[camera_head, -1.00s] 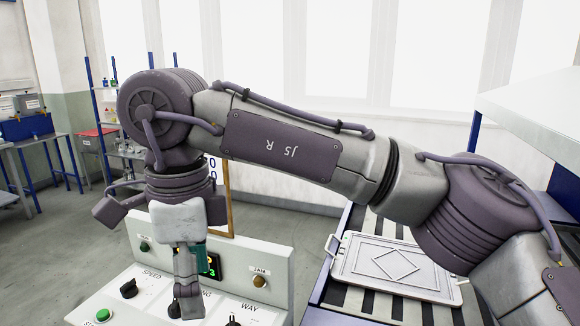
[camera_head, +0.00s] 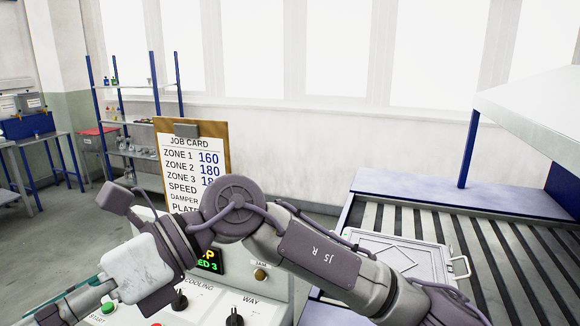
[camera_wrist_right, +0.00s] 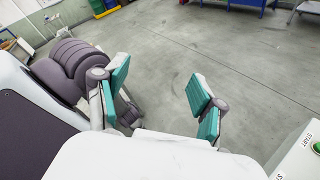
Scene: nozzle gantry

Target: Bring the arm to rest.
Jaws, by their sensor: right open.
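My right arm (camera_head: 305,252), marked J5 R, reaches from the lower right across the front of the control panel. Its wrist is bent to the left, and my right gripper (camera_head: 62,303) points to the lower left at the panel's left end, partly cut off by the picture's edge. In the right wrist view the gripper (camera_wrist_right: 158,97) is open and empty. Its two teal-padded fingers are wide apart with bare grey floor behind them. My left gripper is not in view.
The control panel (camera_head: 262,310) has a green START button (camera_head: 110,307), knobs and a lit display. A job card (camera_head: 192,160) stands behind it. A metal plate (camera_head: 400,258) lies on the slatted conveyor (camera_head: 490,245) at right. Shelves (camera_head: 125,118) stand far left.

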